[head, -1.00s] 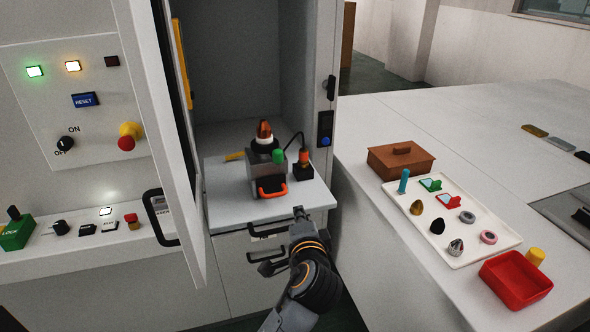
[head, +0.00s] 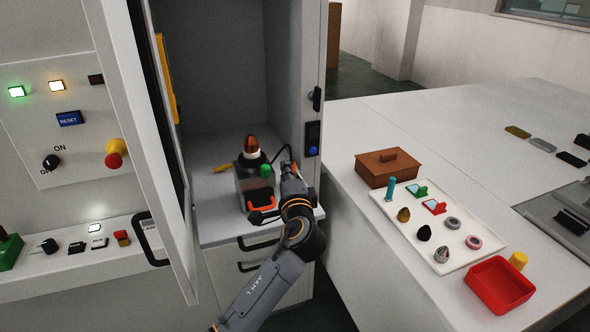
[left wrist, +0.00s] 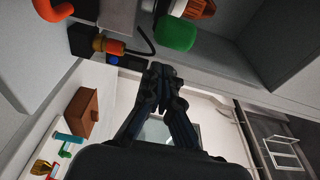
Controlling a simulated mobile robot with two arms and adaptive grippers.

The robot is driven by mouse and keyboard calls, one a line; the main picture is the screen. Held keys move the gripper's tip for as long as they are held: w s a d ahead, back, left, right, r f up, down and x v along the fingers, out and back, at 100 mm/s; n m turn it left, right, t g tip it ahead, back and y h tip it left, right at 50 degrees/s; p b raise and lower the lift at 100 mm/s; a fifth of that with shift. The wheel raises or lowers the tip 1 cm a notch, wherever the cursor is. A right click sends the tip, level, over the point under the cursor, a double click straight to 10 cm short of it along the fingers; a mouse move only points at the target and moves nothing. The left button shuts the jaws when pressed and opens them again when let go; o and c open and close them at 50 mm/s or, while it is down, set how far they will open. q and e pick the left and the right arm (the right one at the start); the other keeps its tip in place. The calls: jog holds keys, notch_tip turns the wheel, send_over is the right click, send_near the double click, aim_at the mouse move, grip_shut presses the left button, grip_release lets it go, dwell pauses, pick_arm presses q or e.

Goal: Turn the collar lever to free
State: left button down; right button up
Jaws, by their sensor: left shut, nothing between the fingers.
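The device (head: 243,186) stands on the pull-out shelf in the open cabinet, with a copper-coloured tip (head: 251,145) over a pale collar (head: 252,155). A green knob (head: 266,171), which looks like the end of the collar lever, sticks out at its front right; it also shows large in the left wrist view (left wrist: 177,34). My left gripper (head: 287,168) is shut and empty, just right of the green knob and apart from it. Its closed fingertips (left wrist: 160,72) show below the knob in the left wrist view. My right gripper is in neither view.
An orange handle (head: 262,208) is on the device's front. A plug with an orange part (left wrist: 113,47) and a black cable is close by. The open cabinet door (head: 140,150) stands left. A white tray (head: 456,262) of small parts, a brown box (head: 375,172) and a red bin (head: 488,291) are on the right table.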

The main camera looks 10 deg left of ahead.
aim_at(268, 173)
pick_arm(q)
jog(key=shift+s+a+r+p, duration=0.1)
jog(key=shift+s+a+p, duration=0.2)
jog(key=shift+s+a, duration=0.6)
jog(key=shift+s+a+m+t+h+p, duration=0.4)
jog(key=shift+s+a+m+h+p, duration=0.1)
jog(key=shift+s+a+h+p, duration=0.5)
jog(key=shift+w+d, duration=0.2)
